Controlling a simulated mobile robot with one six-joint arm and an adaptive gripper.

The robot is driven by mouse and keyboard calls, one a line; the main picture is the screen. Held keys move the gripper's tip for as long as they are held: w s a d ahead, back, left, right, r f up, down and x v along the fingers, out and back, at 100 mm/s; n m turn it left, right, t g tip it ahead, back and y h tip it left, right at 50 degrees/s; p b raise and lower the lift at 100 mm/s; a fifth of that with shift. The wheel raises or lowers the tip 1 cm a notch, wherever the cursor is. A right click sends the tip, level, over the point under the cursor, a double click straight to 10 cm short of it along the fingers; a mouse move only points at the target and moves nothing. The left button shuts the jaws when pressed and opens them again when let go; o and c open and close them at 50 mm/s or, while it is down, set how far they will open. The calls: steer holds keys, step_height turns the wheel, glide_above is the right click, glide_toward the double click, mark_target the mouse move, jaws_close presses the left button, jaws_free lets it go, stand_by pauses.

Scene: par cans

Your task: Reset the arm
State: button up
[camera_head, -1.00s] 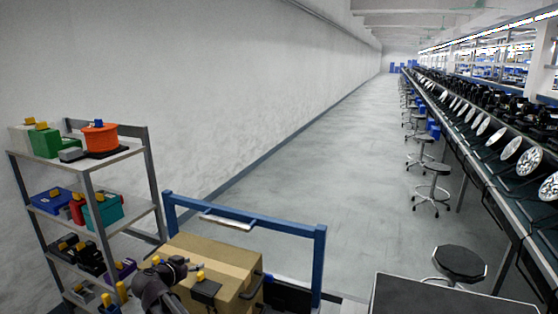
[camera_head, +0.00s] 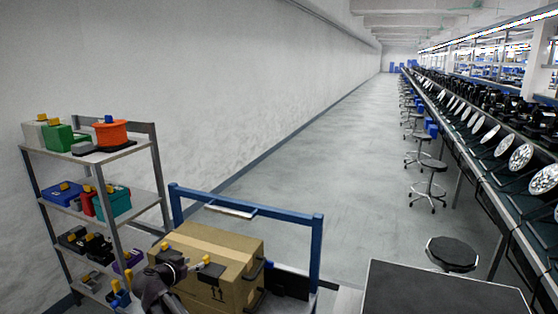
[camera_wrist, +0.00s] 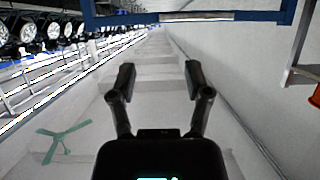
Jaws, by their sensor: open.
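My arm and gripper (camera_head: 190,268) show in the head view at the bottom, in front of a brown cardboard box (camera_head: 225,248). The arm is folded low there, and the fingers are too small to read clearly. In the wrist view my gripper (camera_wrist: 160,78) has its two black fingers wide apart with nothing between them. I cannot tell whether the arm touches the box.
A blue frame (camera_head: 318,250) stands behind the box. A metal shelf (camera_head: 140,151) with coloured bins is at the left. A dark-topped table (camera_head: 440,290) is at the lower right. Stools (camera_head: 452,254) line the long bench. The aisle floor is clear.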

steer(key=s+d+f+g+b, duration=0.1)
steer(key=d+f+g, duration=0.15)
steer(key=d, duration=0.65)
steer(key=s+d+f+n+g, duration=0.15)
steer(key=d+f, duration=0.25)
steer(key=d, duration=0.5)
steer(key=s+d+f+m+g+b, duration=0.1)
steer(key=d+f+g, duration=0.2)
steer(key=d, duration=0.6)
steer(key=s+d+f+n+g+y+b, duration=0.1)
steer(key=s+d+f+n+g+y, duration=0.1)
steer(key=s+d, duration=0.5)
steer(key=s+d+f+n+g+y, duration=0.1)
steer(key=s+d+f+g+y, duration=0.1)
steer(key=s+d, duration=0.5)
steer(key=shift+d+f+n+g+y+b, duration=0.4)
steer(key=shift+d+f+g, duration=0.45)
steer(key=shift+d, duration=0.45)
